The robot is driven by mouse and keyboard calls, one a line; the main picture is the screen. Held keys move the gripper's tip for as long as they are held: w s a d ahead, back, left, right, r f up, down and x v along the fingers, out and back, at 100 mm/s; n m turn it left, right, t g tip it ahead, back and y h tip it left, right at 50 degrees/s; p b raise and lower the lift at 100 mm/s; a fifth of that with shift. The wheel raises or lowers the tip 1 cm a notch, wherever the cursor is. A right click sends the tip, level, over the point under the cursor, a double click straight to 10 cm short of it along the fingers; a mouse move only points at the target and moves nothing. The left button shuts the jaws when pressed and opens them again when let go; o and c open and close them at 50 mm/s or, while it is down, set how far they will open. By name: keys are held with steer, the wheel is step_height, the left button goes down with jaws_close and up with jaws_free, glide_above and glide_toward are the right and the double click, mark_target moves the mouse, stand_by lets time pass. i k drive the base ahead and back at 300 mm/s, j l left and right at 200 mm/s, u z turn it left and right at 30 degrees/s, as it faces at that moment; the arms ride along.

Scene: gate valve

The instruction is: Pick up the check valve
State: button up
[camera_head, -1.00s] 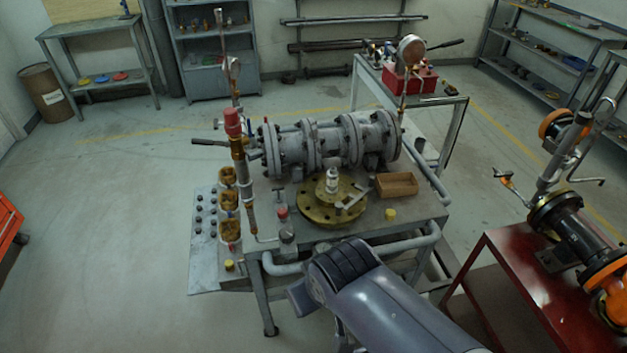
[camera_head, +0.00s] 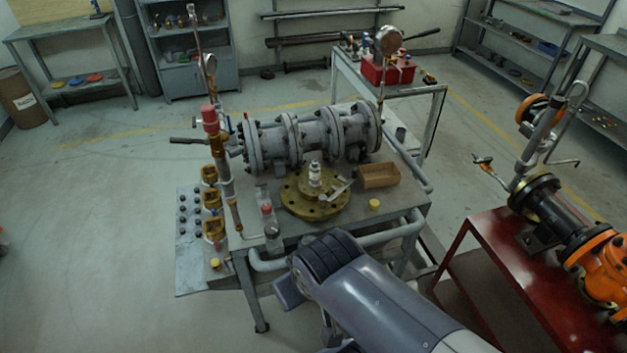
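No part is plainly marked as the check valve. A small silver-white fitting (camera_head: 315,174) stands upright on a round brass-coloured flange (camera_head: 296,203) on the grey work table (camera_head: 347,211); I cannot tell whether it is the check valve. Behind it, a large grey flanged valve body (camera_head: 312,140) lies across the table. My arm enters from the bottom and its dark rounded joint shows in front of the table's near edge. My gripper is not recognisable in the view; the arm hides part of the table's front.
A wooden box (camera_head: 380,176) and a yellow cap (camera_head: 374,204) sit right of the flange. A pipe with a red top (camera_head: 210,118) rises at the left. A red table (camera_head: 490,250) with orange-black valves stands at right. The floor at left is open.

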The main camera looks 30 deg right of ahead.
mark_target(315, 182)
steer(key=i+l+u, duration=0.15)
steer(key=i+l, duration=0.7)
